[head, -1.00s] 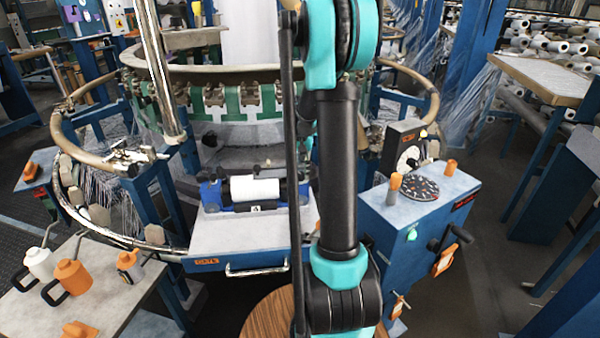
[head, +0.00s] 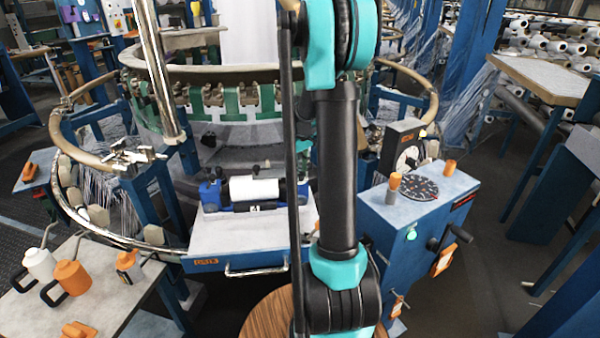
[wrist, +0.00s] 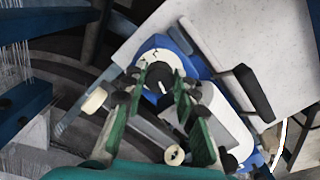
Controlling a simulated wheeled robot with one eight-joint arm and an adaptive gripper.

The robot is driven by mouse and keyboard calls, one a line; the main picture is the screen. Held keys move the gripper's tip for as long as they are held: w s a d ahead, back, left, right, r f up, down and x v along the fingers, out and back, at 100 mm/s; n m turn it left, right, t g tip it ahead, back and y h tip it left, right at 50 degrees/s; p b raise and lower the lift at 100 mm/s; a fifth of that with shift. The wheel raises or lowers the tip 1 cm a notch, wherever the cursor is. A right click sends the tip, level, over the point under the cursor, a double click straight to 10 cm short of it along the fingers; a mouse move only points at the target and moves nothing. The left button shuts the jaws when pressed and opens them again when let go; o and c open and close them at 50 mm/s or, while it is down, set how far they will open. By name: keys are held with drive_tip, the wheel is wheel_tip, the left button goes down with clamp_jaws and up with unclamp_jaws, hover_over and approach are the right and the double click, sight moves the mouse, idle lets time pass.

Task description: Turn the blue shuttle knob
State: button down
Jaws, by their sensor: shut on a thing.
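The blue shuttle (head: 211,197) with a white spool (head: 254,189) sits on a pale plate at the front of the loom; the spool also shows in the wrist view (wrist: 222,122). The fingers hide part of the knob. In the head view my arm hides the gripper and the shuttle's right side.
A blue control box (head: 410,235) with a dial and orange knobs stands right of my arm. A side table (head: 120,290) with orange and white cans is at lower left. The loom's curved rail (head: 75,150) and a metal post (head: 156,70) rise at left.

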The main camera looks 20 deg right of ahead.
sight(300, 174)
drive_tip(key=shift+n, duration=0.7)
drive_tip(key=c, duration=1.2)
unclamp_jaws()
wheel_tip(300, 174, up, 12)
drive_tip(key=shift+r, duration=0.1)
